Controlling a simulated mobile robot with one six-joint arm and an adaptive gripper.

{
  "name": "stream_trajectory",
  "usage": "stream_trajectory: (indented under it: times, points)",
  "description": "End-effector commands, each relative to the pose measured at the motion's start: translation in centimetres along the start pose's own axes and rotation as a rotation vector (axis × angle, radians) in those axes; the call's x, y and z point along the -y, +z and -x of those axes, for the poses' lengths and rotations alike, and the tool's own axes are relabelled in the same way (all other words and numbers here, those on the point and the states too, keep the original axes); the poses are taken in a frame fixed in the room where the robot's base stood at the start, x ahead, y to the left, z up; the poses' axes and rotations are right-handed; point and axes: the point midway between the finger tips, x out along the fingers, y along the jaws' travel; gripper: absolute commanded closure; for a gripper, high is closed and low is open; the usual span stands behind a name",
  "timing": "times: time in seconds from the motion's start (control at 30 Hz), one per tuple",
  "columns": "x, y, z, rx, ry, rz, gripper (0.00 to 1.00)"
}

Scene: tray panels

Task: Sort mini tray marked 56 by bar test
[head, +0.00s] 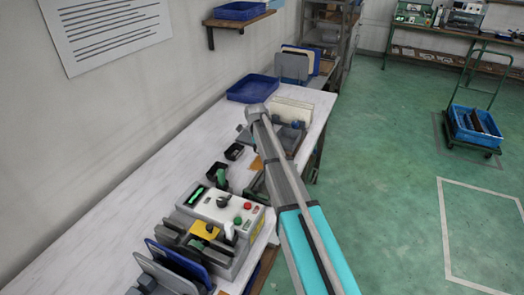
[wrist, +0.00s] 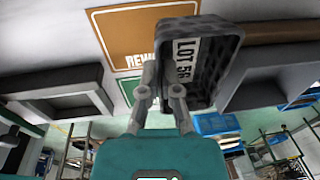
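The black mini tray (wrist: 228,62) carries a white label reading LOT 56 in the wrist view. It sits at the tips of my gripper (wrist: 161,95), one finger on each side of its near wall, so the fingers look closed on that wall. The tray is tilted in this view and appears clear of the table. A grey test device (head: 222,212) with a green display, a black knob and red and green buttons stands on the bench.
A brown sign beginning REW (wrist: 150,32) and a partly hidden green sign (wrist: 128,90) lie between dark bins (wrist: 62,88). A blue tray (head: 252,88) and upright panels (head: 292,66) are farther along the white bench (head: 120,200).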

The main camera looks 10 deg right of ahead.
Motion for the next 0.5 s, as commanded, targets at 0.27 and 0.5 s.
stream_trajectory:
  times: [0.27,0.5]
  points:
    - [-0.2,0.1,-1.8,0.0,0.0,0.0,1.0]
    - [-0.4,0.2,-3.0,0.0,0.0,0.001,1.0]
